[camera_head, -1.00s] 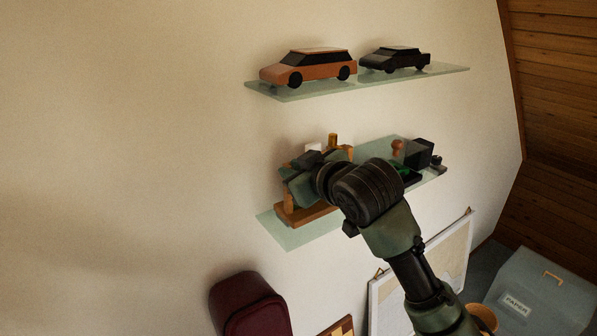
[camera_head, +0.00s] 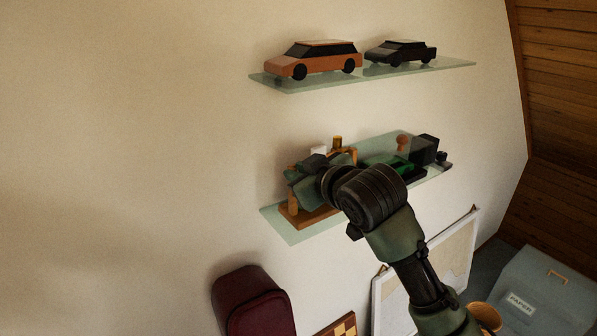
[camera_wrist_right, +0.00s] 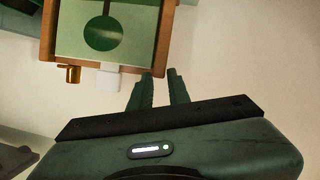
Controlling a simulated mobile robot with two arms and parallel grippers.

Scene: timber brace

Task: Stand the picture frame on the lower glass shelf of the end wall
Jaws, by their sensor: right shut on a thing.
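The wood-edged picture frame (camera_wrist_right: 160,42) fills the top of the right wrist view, with a dark green disc on a pale green picture. In the head view its brown wooden edge (camera_head: 312,217) shows at the left end of the lower glass shelf (camera_head: 280,230). My right gripper (camera_wrist_right: 160,75) is shut on the frame at its edge. In the head view my right gripper (camera_head: 308,180) hides most of the frame. I cannot tell whether the frame's lower edge touches the glass. My left gripper is not in view.
A brass-coloured thing (camera_head: 337,142) and a white block (camera_head: 318,150) are close by the frame. A green car (camera_head: 408,168) and a dark block (camera_head: 425,148) stand farther right. The upper shelf (camera_head: 300,88) holds two model cars. A maroon case (camera_head: 248,300) is below.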

